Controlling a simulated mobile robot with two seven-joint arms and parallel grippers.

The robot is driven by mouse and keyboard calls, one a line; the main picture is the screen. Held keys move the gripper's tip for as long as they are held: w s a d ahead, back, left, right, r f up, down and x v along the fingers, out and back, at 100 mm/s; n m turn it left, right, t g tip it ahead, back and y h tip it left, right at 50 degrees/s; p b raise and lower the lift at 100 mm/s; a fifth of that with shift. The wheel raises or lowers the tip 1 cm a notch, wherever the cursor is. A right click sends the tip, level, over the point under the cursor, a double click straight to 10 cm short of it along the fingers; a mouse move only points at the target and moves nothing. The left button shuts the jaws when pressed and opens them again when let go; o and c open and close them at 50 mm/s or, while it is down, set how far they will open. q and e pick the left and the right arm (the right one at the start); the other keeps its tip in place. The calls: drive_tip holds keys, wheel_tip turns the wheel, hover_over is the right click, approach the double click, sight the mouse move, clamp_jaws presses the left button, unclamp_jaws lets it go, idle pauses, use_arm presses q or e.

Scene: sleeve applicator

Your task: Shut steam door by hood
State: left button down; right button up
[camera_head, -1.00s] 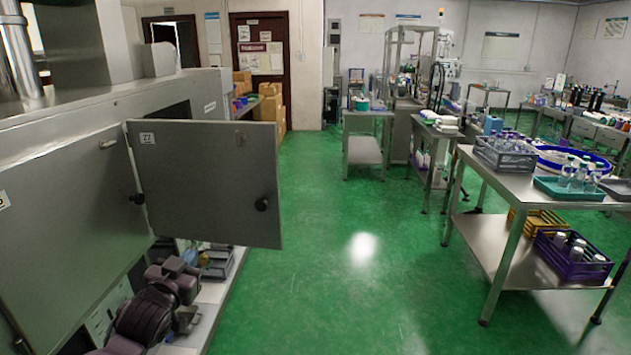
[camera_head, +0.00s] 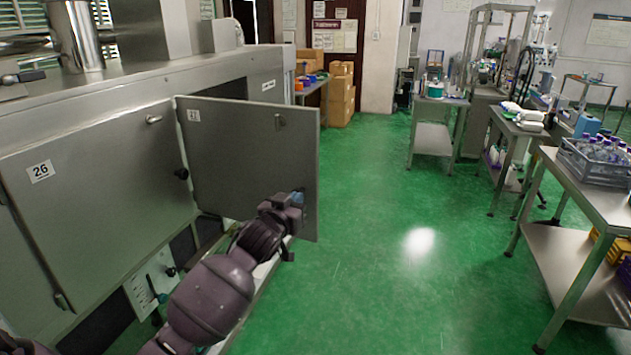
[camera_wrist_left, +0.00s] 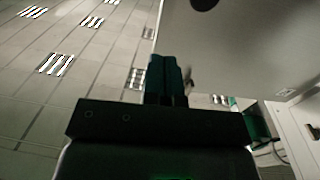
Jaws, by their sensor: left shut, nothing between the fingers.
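The steam door (camera_head: 250,150) is a flat grey metal panel on the hood (camera_head: 110,95). It stands open, sticking out from the front toward the aisle. My left arm reaches up from below, and my left gripper (camera_head: 298,196) is at the door's lower outer corner, in front of its panel. It hides the knob there; whether it touches the door I cannot tell. In the left wrist view the fingers (camera_wrist_left: 166,76) are shut with nothing between them, and the door (camera_wrist_left: 240,45) fills the upper right. My right gripper is not in view.
A shut door labelled 26 (camera_head: 90,185) is left of the open one. Green floor (camera_head: 400,270) is clear to the right. A metal table (camera_head: 590,190) with a bottle crate (camera_head: 595,165) stands at the right. Cardboard boxes (camera_head: 340,95) are stacked behind.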

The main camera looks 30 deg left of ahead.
sight(317, 177)
use_arm(q)
drive_tip(key=w, duration=0.3)
drive_tip(key=w+a, duration=0.1)
drive_tip(key=w, duration=0.3)
drive_tip(key=w+p, duration=0.1)
drive_tip(key=w, duration=0.2)
drive_tip(key=shift+w+a, duration=0.3)
drive_tip(key=shift+w, duration=0.05)
